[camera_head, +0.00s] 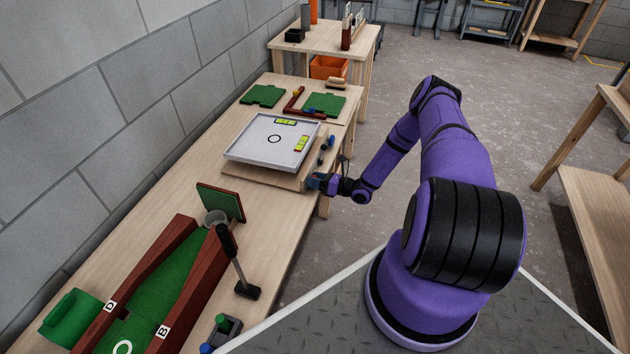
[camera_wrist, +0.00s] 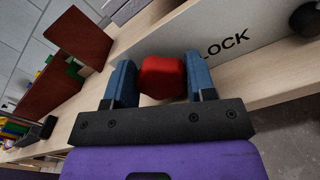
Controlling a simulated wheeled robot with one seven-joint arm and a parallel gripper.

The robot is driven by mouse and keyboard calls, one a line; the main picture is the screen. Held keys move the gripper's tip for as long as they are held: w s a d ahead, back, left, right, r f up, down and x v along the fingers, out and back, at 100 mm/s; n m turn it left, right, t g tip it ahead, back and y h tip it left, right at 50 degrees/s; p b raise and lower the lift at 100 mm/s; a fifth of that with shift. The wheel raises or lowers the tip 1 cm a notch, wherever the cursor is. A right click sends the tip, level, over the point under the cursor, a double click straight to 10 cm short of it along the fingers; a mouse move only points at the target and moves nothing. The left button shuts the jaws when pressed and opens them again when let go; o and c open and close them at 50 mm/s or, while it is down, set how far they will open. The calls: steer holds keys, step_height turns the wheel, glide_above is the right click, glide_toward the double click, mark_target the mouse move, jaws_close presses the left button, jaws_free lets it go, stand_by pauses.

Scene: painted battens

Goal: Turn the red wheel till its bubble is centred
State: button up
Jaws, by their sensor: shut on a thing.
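The red wheel (camera_wrist: 162,77) sits between the two blue fingers of my gripper (camera_wrist: 160,68) in the wrist view, and the gripper is shut on it. In the head view my gripper (camera_head: 316,181) is at the near right corner of the wooden base under a white tilting tray (camera_head: 250,146), and it hides the wheel. Two yellow-green bubble vials lie on the tray: a far vial (camera_head: 286,121) along the back edge and a right vial (camera_head: 301,144) near the right edge. Their bubbles are too small to place.
A pale panel (camera_wrist: 235,38) marked "LOCK" is beside the wheel, with a black knob (camera_wrist: 306,18) at its far end. Small blue and black knobs (camera_head: 331,141) stand right of the tray. A red-and-green ramp (camera_head: 165,270) and black mallet (camera_head: 247,290) are nearer on the bench.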

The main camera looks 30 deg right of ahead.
steer(key=shift+d+m, duration=0.1)
steer(key=shift+m, duration=0.9)
steer(key=o, duration=0.9)
